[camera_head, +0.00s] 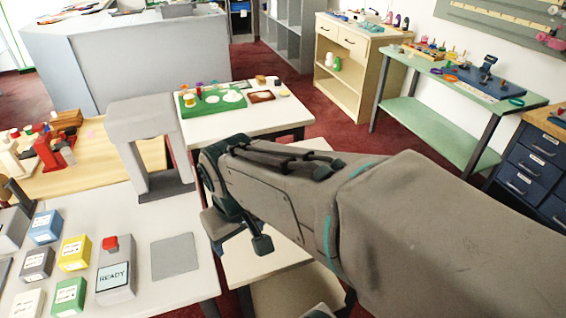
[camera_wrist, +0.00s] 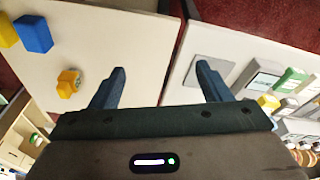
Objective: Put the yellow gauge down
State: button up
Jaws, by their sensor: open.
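My gripper (camera_head: 240,234) is open, with nothing between its fingers, and hangs near the right edge of the white counter in the head view. In the wrist view my gripper (camera_wrist: 160,70) shows two parted fingers above the gap between two white surfaces. A small yellow piece with an orange-brown mark (camera_wrist: 69,82) lies on the left white surface, apart from the left finger. A yellow labelled block (camera_head: 75,252) stands on the counter; a yellow block also shows at the wrist view's right (camera_wrist: 268,103). I cannot tell which yellow thing is the gauge.
A grey square pad (camera_head: 175,255) lies bare on the counter beside a READY box with a red button (camera_head: 115,275). Blue (camera_head: 45,227) and green (camera_head: 69,297) blocks stand nearby. A grey arch-shaped stand (camera_head: 141,118) rises behind. A blue block (camera_wrist: 33,33) lies on the other surface.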

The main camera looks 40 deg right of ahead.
jog(key=w+d+f+n+g+h+b, duration=0.2)
jog(key=w+d+f+n+h+b, duration=0.2)
jog(key=w, duration=0.3)
jog(key=w+d+f+n+g+h+b, duration=0.2)
jog(key=w+d+f+n+h+b, duration=0.2)
jog(key=w+d+h, duration=0.3)
jog(key=w+d+f+n+g+h+b, duration=0.2)
jog(key=w+d+f+n+h+b, duration=0.1)
jog(key=w+d+f+n+h, duration=0.2)
jog(key=shift+w+d+f+n+g+h+b, duration=0.2)
jog(key=shift+w+d+f+n, duration=0.2)
jog(key=shift+w, duration=0.15)
jog(key=shift+w+d+f+n+g+h+b, duration=0.2)
jog(key=shift+w+d+f+n, duration=0.2)
jog(key=shift+w, duration=0.15)
jog(key=shift+d, duration=0.3)
jog(key=x, duration=0.7)
jog(key=shift+d+r, duration=0.1)
jog(key=shift+r, duration=0.05)
jog(key=shift+b+x, duration=0.35)
jog(key=shift+x, duration=2.6)
jog(key=shift+w, duration=0.1)
jog(key=c, duration=1.1)
jog(key=shift+c, duration=0.7)
